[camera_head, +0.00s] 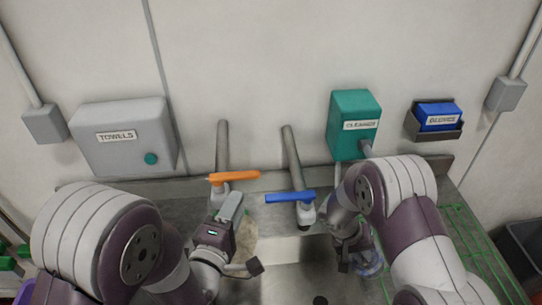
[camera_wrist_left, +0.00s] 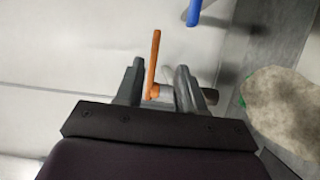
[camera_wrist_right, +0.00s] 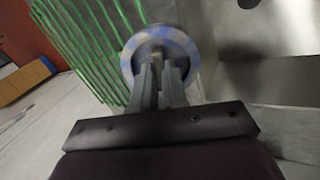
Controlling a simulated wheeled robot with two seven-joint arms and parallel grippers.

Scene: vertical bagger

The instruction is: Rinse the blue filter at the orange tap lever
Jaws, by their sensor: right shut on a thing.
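The orange tap lever (camera_head: 234,176) sits on the left tap at the back of the sink. In the left wrist view the orange lever (camera_wrist_left: 154,62) shows between and beyond the fingers of my left gripper (camera_wrist_left: 158,85); the fingers are apart, and I cannot tell whether they touch it. The blue filter (camera_wrist_right: 160,55) is a round disc with blue and whitish patches on its face. My right gripper (camera_wrist_right: 160,85) is shut on it. In the head view the filter (camera_head: 372,266) is mostly hidden by my right gripper, at the right side of the sink.
A blue lever (camera_head: 290,197) sits on the right tap. A beige, sponge-like thing (camera_head: 247,238) lies behind my left gripper. A green wire rack (camera_head: 470,240) stands at the right. A teal cleaner dispenser (camera_head: 355,108) hangs above my right arm. The sink basin (camera_head: 285,275) is open in the middle.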

